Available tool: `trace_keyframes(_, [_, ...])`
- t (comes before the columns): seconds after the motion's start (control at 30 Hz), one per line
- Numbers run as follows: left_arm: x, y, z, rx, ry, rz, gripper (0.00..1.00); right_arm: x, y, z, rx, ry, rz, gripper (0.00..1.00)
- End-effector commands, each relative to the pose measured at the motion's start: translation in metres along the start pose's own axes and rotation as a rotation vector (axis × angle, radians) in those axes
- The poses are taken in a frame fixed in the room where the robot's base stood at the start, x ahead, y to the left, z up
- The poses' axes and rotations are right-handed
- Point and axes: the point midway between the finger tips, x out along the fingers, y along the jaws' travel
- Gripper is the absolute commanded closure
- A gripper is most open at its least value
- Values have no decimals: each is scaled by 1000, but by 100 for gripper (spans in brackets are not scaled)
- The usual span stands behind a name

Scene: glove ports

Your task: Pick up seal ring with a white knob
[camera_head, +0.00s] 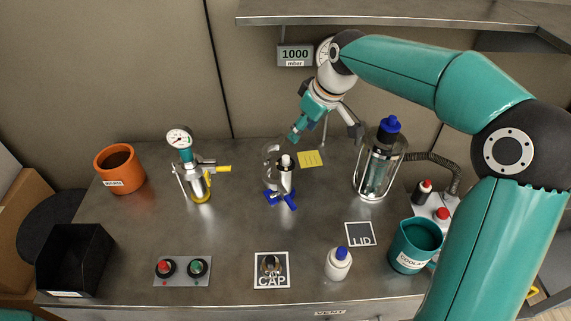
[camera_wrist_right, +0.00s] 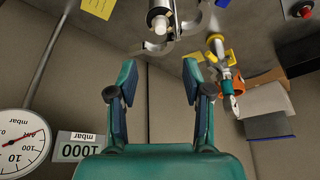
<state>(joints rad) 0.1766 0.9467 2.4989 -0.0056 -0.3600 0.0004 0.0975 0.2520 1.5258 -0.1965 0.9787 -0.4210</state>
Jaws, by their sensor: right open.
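A piece with a white knob (camera_head: 285,160) on top stands upright on a blue-footed stand (camera_head: 280,198) near the table's middle. A clear or shiny curved part is beside it on the left. The white knob also shows at the top of the right wrist view (camera_wrist_right: 160,22), with metal curves around it. I cannot make out the seal ring itself clearly. My right gripper (camera_head: 326,130) is open and empty, above and behind the knob, apart from it. In the right wrist view its two fingers (camera_wrist_right: 160,75) are spread with nothing between. My left gripper is not in view.
A blue-topped glass canister (camera_head: 378,165) stands close on the right. A gauge device with a yellow handle (camera_head: 196,175) stands on the left. A white bottle (camera_head: 338,264) and teal mug (camera_head: 415,247) are in front. A shelf (camera_head: 390,18) hangs above my right arm.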

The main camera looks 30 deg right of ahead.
Motion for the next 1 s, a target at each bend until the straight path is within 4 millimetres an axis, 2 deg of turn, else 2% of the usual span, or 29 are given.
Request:
trace_keyframes(0.1, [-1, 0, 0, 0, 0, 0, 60, 29, -1, 1, 0, -6, -3, 50])
trace_keyframes(0.3, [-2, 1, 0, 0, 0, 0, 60, 66, 0, 0, 0, -4, -2, 50])
trace_keyframes(0.63, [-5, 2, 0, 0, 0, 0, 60, 90, -1, 0, -1, -3, -1, 50])
trace_keyframes(0.9, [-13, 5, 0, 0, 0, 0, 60, 126, -2, -1, -1, -2, -2, 50])
trace_keyframes(1.0, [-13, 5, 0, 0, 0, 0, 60, 133, -2, 0, -1, -1, -1, 50])
